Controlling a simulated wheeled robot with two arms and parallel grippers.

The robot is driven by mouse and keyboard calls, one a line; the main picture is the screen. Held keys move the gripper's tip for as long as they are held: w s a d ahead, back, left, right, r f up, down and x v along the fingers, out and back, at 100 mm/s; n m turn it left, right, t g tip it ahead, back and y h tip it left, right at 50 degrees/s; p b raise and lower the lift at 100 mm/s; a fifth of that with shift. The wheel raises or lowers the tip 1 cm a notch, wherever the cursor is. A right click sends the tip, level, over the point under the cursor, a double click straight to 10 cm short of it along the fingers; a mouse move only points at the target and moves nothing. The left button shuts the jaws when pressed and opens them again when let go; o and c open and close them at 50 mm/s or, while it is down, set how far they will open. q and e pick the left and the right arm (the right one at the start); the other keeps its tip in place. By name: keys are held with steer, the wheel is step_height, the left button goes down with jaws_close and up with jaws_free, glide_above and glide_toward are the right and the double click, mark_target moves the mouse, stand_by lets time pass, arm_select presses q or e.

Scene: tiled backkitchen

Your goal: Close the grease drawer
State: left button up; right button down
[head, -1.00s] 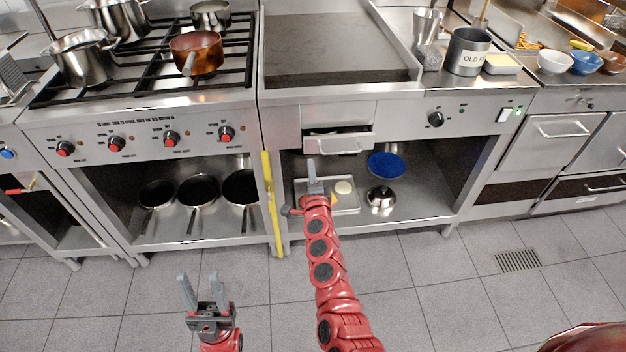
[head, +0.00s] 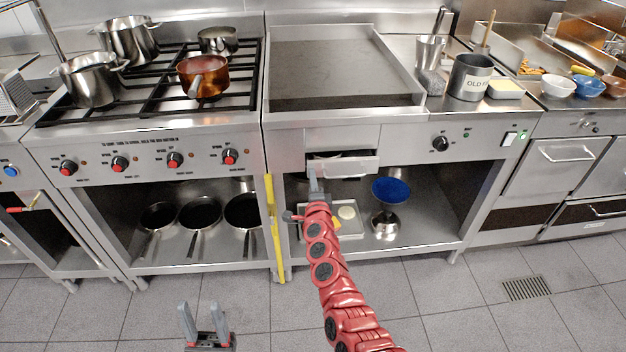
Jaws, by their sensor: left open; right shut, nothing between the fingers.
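The grease drawer (head: 350,166) is a small steel drawer under the griddle (head: 340,68), with a bar handle along its front. It stands partly open, and its dark inside shows above the front panel. My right gripper (head: 314,178) is shut and empty, at the left end of the drawer front. I cannot tell whether it touches the drawer. My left gripper (head: 204,322) is open and empty, low in the picture above the floor, far from the drawer.
Below the drawer, a shelf holds a tray (head: 358,231), a blue bowl (head: 391,190) and a metal stand. A yellow strip (head: 275,230) runs down the left post. A stove (head: 150,110) with pots stands to the left. The floor in front is clear.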

mark_target(312, 167)
steer(key=w+b, duration=0.3)
steer(key=shift+w+a+f, duration=0.15)
steer(key=shift+w+f, duration=0.15)
steer(key=shift+w, duration=0.05)
steer(key=shift+w+r+b, duration=0.2)
steer(key=shift+w+b, duration=0.15)
steer(key=shift+b, duration=0.1)
steer(key=shift+r, duration=0.4)
